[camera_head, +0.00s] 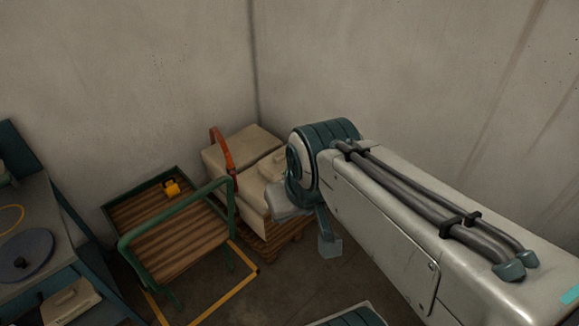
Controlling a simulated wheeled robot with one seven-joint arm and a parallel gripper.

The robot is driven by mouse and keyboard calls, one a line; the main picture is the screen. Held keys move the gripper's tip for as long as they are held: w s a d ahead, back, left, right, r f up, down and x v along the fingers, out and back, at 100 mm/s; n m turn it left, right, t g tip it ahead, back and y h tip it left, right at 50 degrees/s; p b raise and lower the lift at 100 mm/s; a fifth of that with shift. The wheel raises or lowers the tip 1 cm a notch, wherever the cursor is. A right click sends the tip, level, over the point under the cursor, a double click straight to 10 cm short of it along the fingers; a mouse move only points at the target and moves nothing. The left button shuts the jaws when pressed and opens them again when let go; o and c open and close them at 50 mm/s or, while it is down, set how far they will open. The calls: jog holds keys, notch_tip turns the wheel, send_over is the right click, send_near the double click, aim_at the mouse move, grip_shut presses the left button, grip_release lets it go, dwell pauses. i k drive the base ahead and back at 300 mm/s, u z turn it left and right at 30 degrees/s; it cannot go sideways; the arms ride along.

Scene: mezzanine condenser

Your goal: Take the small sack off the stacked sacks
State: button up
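Beige stacked sacks (240,150) stand in the corner on a wooden pallet (277,243). A smaller pale lump (270,165) lies against the stack beside my arm; I cannot tell whether it is the small sack, as my arm covers its right side. My arm reaches in from the right, and its wrist end is right in front of the stack. Part of my gripper (328,246) shows below the wrist as a pale grey-blue piece. Its fingers are mostly hidden, so whether it is open or holds anything does not show.
An orange-red strap or handle (222,152) stands at the stack's left. A green-framed trolley (180,215) with a slatted deck and a small yellow object (172,187) is close on the left. A workbench (30,235) is far left. Walls close off the back. Yellow lines (215,298) mark the floor.

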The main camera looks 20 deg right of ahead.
aim_at(273, 168)
jog(key=z, duration=0.7)
jog(key=i, duration=1.8)
jog(key=u, duration=0.5)
